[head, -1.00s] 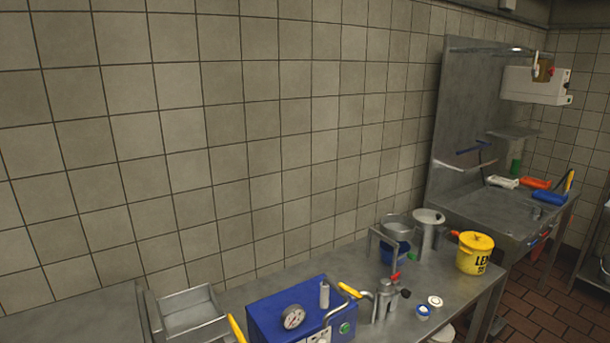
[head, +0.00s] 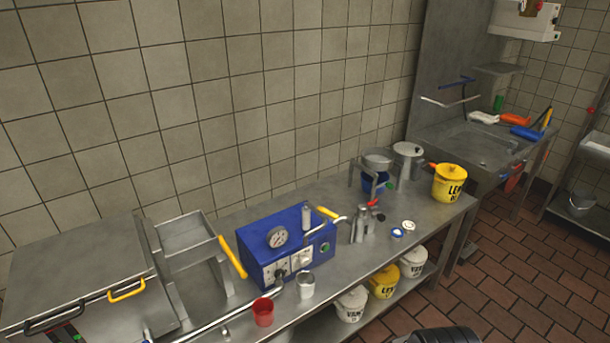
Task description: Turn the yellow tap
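A yellow lever (head: 328,213) sits at the back right of a blue box-shaped machine (head: 290,245), close to a bent silver pipe. I take this lever for the yellow tap. The machine has a round gauge (head: 277,237) and a small upright silver cylinder on top. A longer yellow handle (head: 232,257) stands tilted just left of the machine, and I cannot tell what it joins. My gripper is not in view; a dark rounded shape shows at the bottom edge, too cut off to identify.
A red cup (head: 263,311) and a metal cup (head: 305,285) stand in front of the machine. A silver dispenser (head: 361,226) and a yellow bucket (head: 449,183) are to its right. Labelled tubs (head: 384,281) fill the lower shelf. Tiled floor (head: 520,285) at right is open.

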